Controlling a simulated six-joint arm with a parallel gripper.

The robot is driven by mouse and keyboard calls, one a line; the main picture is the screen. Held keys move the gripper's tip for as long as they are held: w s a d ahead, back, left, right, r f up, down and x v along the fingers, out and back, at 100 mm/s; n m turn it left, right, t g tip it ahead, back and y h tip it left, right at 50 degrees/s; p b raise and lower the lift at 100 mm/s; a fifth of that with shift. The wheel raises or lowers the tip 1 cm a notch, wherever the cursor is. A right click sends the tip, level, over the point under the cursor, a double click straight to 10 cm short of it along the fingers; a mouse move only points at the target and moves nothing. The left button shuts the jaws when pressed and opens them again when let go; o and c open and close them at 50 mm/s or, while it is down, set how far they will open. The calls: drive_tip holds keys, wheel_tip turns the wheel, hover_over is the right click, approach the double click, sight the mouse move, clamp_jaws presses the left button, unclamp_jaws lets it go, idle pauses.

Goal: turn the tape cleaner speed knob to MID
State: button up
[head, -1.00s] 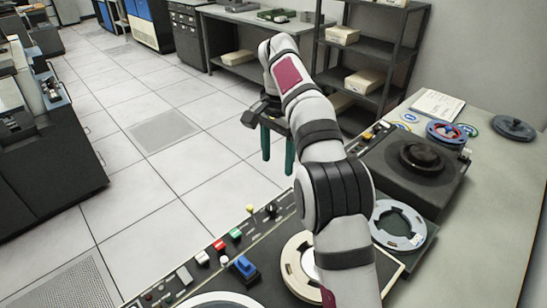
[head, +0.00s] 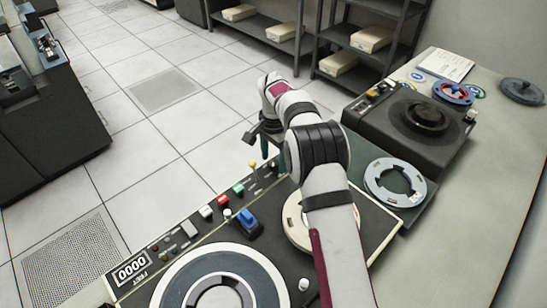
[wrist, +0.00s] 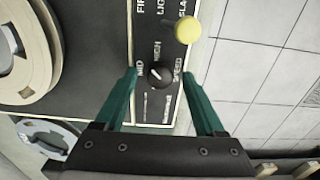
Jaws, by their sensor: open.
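The speed knob (wrist: 159,75) is a small round black knob with a white mark, beside the labels SPEED, HIGH and MID on the dark panel. The exact direction of its mark is hard to read. My gripper (wrist: 159,73) has two green fingers, open, one on each side of the knob in the wrist view, with gaps between fingers and knob. Their height above the panel is unclear. In the head view my gripper (head: 268,148) is at the panel's far edge, partly behind my arm, and the knob is hidden there.
A yellow ball-topped lever (wrist: 187,30) stands close to the knob. Along the panel are green, red and white buttons and a blue switch (head: 247,219). Reels (head: 220,285) lie on the deck. A dark turntable unit (head: 425,120) stands to the right.

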clamp_jaws()
idle(0.3)
drive_tip(key=n, duration=0.4)
drive_tip(key=shift+n, duration=2.5)
unclamp_jaws()
